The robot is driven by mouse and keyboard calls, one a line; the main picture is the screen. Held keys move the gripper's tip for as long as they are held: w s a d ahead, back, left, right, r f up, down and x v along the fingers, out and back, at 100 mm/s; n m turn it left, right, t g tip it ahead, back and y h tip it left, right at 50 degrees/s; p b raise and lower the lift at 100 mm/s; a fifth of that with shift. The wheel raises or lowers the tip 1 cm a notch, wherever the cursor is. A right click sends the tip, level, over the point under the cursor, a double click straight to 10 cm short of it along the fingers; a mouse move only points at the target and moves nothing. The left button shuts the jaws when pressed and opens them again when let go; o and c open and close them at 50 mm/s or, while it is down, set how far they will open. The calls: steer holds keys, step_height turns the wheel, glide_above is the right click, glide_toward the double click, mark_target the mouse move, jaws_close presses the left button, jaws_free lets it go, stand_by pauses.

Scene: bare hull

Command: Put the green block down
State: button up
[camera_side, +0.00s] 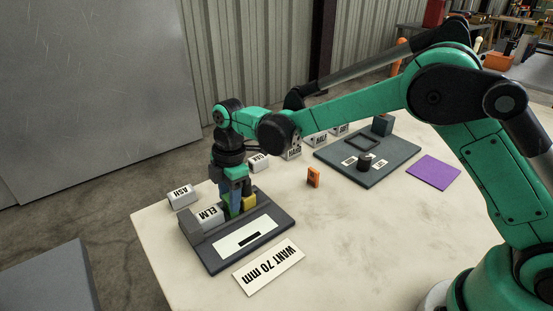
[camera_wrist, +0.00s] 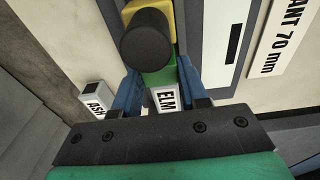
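My gripper (camera_side: 232,204) points down over the dark grey tray (camera_side: 265,252) in the side view. In the wrist view, the blue fingers of my gripper (camera_wrist: 158,72) stand either side of the green block (camera_wrist: 160,77) and appear to touch it. The green block is low, between the ELM block (camera_side: 210,217) and a yellow block (camera_side: 249,202). The wrist view also shows the yellow block (camera_wrist: 166,18) and the ELM block (camera_wrist: 167,99) in line with it. A dark round shape (camera_wrist: 146,38) hides part of the green block. Whether the green block's underside touches the tray is hidden.
The ASH block (camera_side: 181,196) lies behind the tray at the table edge. A "WANT 70 mm" card (camera_side: 269,267) lies in front.

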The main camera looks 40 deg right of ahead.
steer(key=o, duration=0.4)
steer(key=shift+o, duration=0.2)
step_height(320, 180, up, 11)
steer(key=d, duration=0.1)
steer(key=s+d+r+m+t, duration=0.35)
steer(key=s+d+m, duration=0.25)
steer(key=m, duration=0.2)
steer(key=s+d+f+m+t+h, duration=0.1)
steer(key=s+d+f+m+t, duration=0.2)
steer(key=s+m, duration=0.6)
steer(key=shift+s+d+f+m, duration=0.15)
steer(key=shift+d+f+m, duration=0.4)
steer(key=shift+d, duration=0.8)
steer(key=shift+t, duration=0.25)
